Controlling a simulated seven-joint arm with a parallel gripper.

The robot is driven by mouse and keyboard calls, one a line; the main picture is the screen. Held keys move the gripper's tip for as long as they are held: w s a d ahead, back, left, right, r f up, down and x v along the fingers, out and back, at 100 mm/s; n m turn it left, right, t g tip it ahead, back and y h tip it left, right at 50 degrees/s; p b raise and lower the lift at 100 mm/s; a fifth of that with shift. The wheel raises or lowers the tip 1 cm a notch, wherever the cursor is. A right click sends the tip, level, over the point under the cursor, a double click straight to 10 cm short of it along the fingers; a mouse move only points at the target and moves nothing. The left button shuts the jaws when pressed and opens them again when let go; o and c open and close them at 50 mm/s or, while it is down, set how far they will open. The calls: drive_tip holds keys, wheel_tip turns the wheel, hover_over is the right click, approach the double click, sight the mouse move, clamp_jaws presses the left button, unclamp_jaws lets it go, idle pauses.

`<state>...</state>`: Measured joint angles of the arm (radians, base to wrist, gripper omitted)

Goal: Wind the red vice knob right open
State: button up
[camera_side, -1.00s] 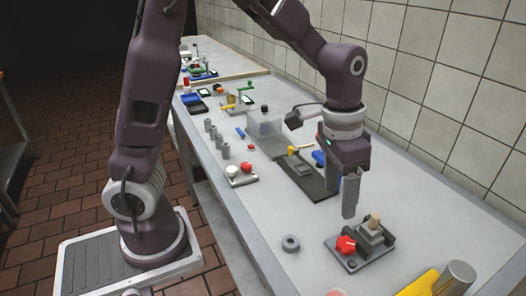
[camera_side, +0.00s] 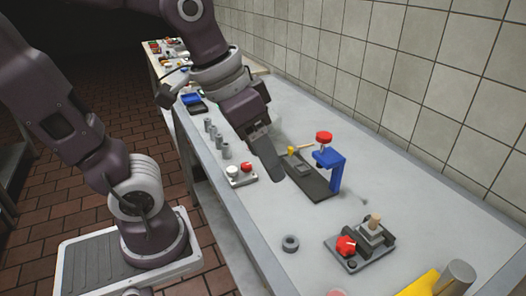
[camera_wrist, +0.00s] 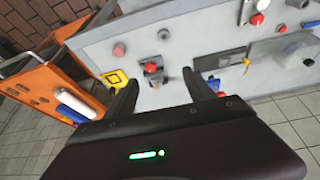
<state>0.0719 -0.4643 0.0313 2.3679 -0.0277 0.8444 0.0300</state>
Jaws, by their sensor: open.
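The small grey vice (camera_side: 362,244) sits on a dark base plate near the front of the bench, with its red star-shaped knob (camera_side: 346,246) on the near left side. A light wooden peg or block (camera_side: 375,221) stands up at its jaws; I cannot tell how wide the jaws are. My gripper (camera_side: 275,175) is up and left of the vice, tilted, above the bench and apart from the knob. In the wrist view its fingers are open and empty, and the red knob (camera_wrist: 150,67) shows beyond them.
A blue bracket with a red top (camera_side: 331,165) and a dark tray with a yellow-headed tool (camera_side: 298,150) stand close to my gripper. A grey ring (camera_side: 290,243) lies left of the vice. A yellow object and metal cylinder (camera_side: 459,276) are at the front right.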

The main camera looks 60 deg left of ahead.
drive_tip(key=g, duration=0.5)
hover_over(346, 243)
drive_tip(key=shift+y, duration=0.3)
wheel_tip(346, 243, down, 17)
drive_tip(key=shift+r, duration=0.1)
wheel_tip(346, 243, down, 7)
drive_tip(key=shift+w+f, duration=0.1)
drive_tip(key=shift+n, duration=0.3)
clamp_jaws()
drive_tip(key=n, duration=0.4)
drive_tip(key=shift+n, duration=0.3)
